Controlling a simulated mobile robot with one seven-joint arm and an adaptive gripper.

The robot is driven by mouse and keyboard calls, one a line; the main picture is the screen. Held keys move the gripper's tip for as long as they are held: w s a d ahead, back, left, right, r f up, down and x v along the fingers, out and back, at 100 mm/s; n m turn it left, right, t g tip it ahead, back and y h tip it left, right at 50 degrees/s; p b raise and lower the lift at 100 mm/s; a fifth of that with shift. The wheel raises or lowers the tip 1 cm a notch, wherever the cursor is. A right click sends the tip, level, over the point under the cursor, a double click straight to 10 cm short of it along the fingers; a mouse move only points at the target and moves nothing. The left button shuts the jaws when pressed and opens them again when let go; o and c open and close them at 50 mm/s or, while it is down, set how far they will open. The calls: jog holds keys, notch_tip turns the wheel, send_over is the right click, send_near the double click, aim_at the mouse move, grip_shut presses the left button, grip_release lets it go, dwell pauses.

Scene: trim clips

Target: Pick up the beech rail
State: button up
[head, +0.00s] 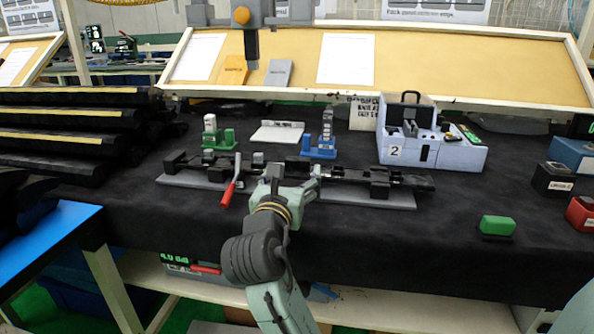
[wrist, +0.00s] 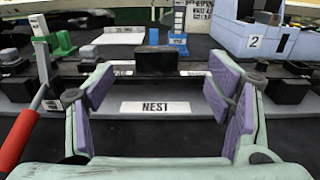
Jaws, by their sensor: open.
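I cannot make out a piece that is plainly the beech rail. Thin tan strips (head: 72,92) lie along the stacked black shelves at the left in the head view; I cannot tell whether one is the rail. My gripper (head: 290,172) is at the front of the grey and black clamp fixture (head: 400,200) mid-table. In the wrist view my gripper (wrist: 160,92) is open and empty, its purple pads wide apart. Between and beyond them are a black block (wrist: 160,62) and a plate labelled NEST (wrist: 155,107). No wooden piece shows between the pads.
A red-handled lever (head: 229,192) stands at the fixture's left. Behind are a green stand (head: 218,138), a blue stand (head: 322,148) and a grey-blue box marked 2 (head: 455,152). A green block (head: 497,226) sits front right. The black cloth between fixture and green block is clear.

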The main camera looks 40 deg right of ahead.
aim_at(298, 158)
jog(key=p+x, duration=0.2)
jog(key=x, duration=0.7)
jog(key=shift+w+a, duration=0.1)
jog(key=shift+w, duration=0.15)
jog(key=shift+c, duration=0.3)
jog(key=c, duration=1.5)
